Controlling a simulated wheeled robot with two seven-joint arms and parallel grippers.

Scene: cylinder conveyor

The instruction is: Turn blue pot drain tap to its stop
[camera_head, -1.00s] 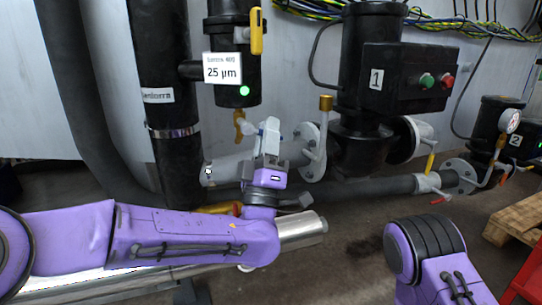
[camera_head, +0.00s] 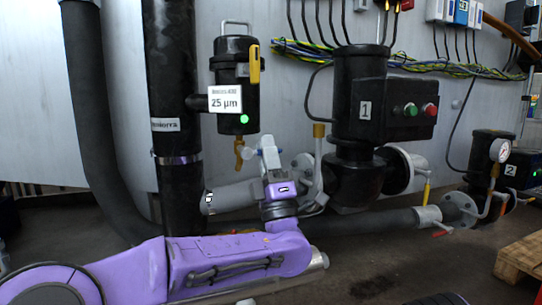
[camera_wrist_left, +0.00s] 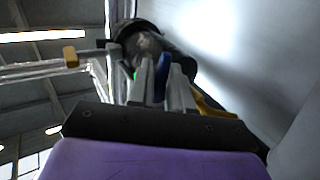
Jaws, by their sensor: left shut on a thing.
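The filter pot (camera_head: 236,80) is a black cylinder with a "25 µm" label and a green light. A brass-yellow drain fitting (camera_head: 239,150) hangs under it. My left gripper (camera_head: 267,157) is just right of this fitting, with its grey fingers pointing up. In the left wrist view, the blue tap handle (camera_wrist_left: 163,74) stands between the fingers of my left gripper (camera_wrist_left: 158,84), which are shut on it. The handle's angle and its joint to the fitting are mostly hidden by the fingers. The pot's dark underside shows behind them. My right gripper is out of view.
A thick black pipe (camera_head: 172,100) stands left of the pot. A grey horizontal pipe (camera_head: 235,196) runs behind my left gripper. A black pump (camera_head: 359,95) with green and red buttons stands to the right. A wooden pallet (camera_head: 522,258) lies at the far right.

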